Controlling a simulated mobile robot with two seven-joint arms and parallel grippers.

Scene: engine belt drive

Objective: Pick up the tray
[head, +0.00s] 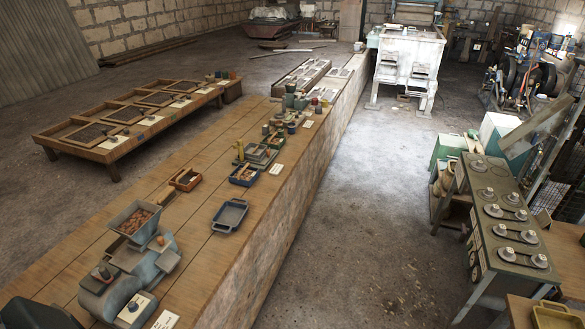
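A shallow blue-grey tray (229,215) with end handles sits on the long wooden bench near its right edge. It looks empty. A yellow-olive tray (553,315) shows at the bottom right corner on a wooden surface, partly cut off by the frame. I cannot tell which of these the task means. Neither of my grippers is in view.
The long bench (190,230) also bears a grey machine with a hopper (136,220), a small blue box (243,174) and a reddish box (186,179). A green-topped stand with pulleys (505,225) is on the right. The concrete floor (350,220) between is clear.

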